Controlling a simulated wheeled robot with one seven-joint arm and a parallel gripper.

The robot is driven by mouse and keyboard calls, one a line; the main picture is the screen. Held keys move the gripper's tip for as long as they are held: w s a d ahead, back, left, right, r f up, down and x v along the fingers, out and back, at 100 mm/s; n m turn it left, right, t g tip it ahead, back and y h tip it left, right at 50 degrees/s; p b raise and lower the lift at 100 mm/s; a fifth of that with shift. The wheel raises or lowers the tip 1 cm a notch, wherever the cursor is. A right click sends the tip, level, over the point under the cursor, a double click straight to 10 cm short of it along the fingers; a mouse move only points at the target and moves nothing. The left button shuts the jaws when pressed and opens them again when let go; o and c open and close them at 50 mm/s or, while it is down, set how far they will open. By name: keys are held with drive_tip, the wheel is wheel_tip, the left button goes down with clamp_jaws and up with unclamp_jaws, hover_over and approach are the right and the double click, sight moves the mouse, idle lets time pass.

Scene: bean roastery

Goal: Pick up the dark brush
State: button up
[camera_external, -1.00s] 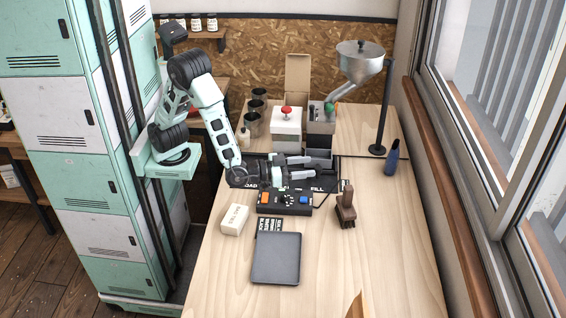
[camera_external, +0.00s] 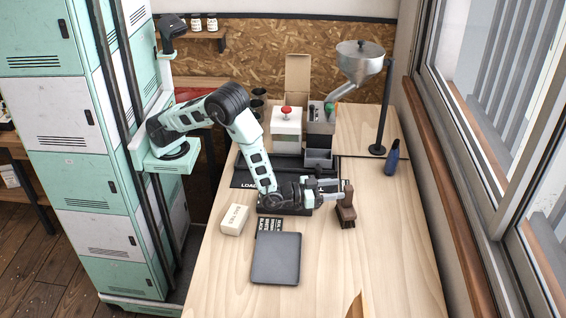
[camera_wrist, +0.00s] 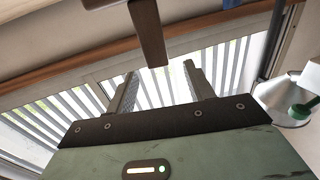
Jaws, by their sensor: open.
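The dark brown brush (camera_external: 346,214) stands on the wooden table, right of the black control box. My gripper (camera_external: 338,192) reaches over the box from the left, its fingers level and pointing right at the brush's upper part. In the wrist view my gripper (camera_wrist: 159,74) is open, with empty space between its two fingers. The brush's handle (camera_wrist: 150,32) shows just beyond the fingertips, roughly in line with the gap. I cannot tell whether any finger touches the brush. My gripper hides part of the brush's top in the external view.
The control box (camera_external: 270,210) lies under my wrist. A pale block (camera_external: 235,219) and a dark grey scale (camera_external: 276,259) are nearer the camera. A blue bottle (camera_external: 392,160) and the metal hopper's stand (camera_external: 380,120) are behind right. The table right of the brush is clear.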

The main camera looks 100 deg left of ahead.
sight(353, 189)
drive_tip(key=x, duration=0.2)
drive_tip(key=p+x, duration=0.1)
drive_tip(key=x, duration=0.1)
drive_tip(key=p+x, duration=0.1)
drive_tip(key=x, duration=0.2)
drive_tip(key=shift+w+d+f, duration=0.1)
drive_tip(key=shift+w+f, duration=0.05)
drive_tip(key=shift+f, duration=0.2)
clamp_jaws()
